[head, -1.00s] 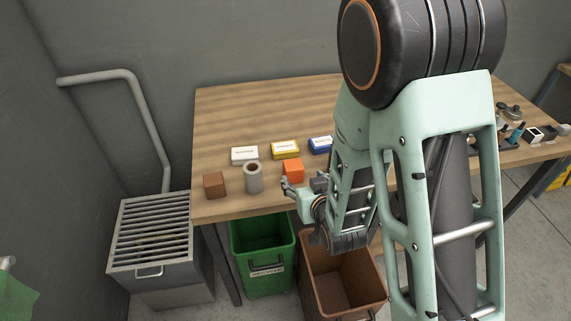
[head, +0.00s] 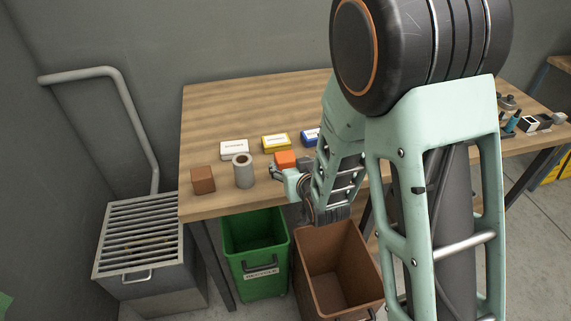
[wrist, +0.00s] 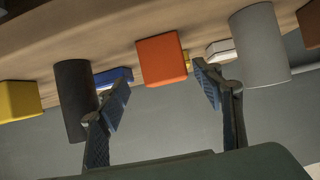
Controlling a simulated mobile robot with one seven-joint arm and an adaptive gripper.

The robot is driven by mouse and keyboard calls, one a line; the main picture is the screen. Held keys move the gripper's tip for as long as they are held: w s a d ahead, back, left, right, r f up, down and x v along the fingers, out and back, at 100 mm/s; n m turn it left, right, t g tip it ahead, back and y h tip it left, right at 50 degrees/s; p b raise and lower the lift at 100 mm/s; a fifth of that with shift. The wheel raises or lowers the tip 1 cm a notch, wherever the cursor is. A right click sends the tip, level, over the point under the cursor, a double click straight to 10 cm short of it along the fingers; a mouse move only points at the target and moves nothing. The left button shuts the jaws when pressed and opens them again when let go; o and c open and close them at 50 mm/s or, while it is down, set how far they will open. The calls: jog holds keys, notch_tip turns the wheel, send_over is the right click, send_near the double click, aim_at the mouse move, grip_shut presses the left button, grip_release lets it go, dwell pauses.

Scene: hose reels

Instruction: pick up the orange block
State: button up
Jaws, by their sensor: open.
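The orange block (head: 285,158) sits on the wooden table near its front edge, to the right of a grey cylinder. My gripper (head: 287,171) is at the table's front edge, just in front of the block, and hides its lower part in the head view. In the wrist view the orange block (wrist: 162,60) appears upside down, beyond and between the two fingers. My gripper (wrist: 165,90) is open there, with nothing between its pads. I cannot tell the exact gap between the fingertips and the block.
On the table (head: 225,110) are a brown block (head: 203,179), the grey cylinder (head: 243,171) and white (head: 234,149), yellow (head: 276,142) and blue (head: 309,137) boxes. A dark cylinder (wrist: 75,100) shows in the wrist view. Green (head: 256,272) and brown (head: 340,275) bins stand below.

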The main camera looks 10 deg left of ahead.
aim_at(288, 165)
jog(key=shift+s+a+p+x, duration=0.1)
jog(key=shift+a+p+x, duration=0.1)
jog(key=shift+x, duration=1.05)
jog(key=shift+s+a+p+x, duration=0.1)
jog(key=shift+s+p+x, duration=0.1)
jog(key=shift+x, duration=1)
jog(key=shift+f, duration=0.15)
jog(key=shift+c, duration=0.4)
jog(key=c, duration=1.2)
